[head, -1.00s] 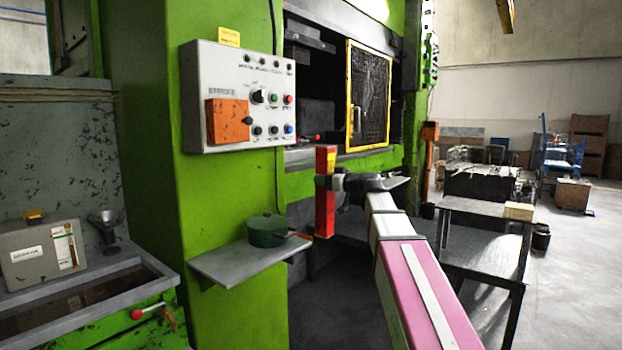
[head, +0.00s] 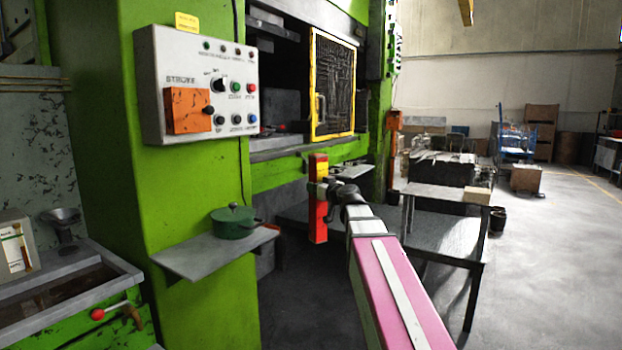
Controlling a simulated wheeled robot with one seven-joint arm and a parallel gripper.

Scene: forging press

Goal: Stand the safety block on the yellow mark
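The safety block (head: 318,222) is an upright red bar with a yellow upper part. It is held in the air in front of the green press, right of the small shelf. My gripper (head: 330,186) is at the end of my pink and white arm and appears shut on the block near its middle. The fingertips are small and partly hidden by the block and wrist. I cannot make out a yellow mark on a surface in this view.
The green press (head: 205,200) carries a control panel (head: 200,85) and a yellow-framed mesh guard (head: 333,85) at its opening. A green pot (head: 233,222) sits on the grey shelf (head: 190,262). A dark table (head: 440,240) stands right. Open floor (head: 560,270) lies beyond.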

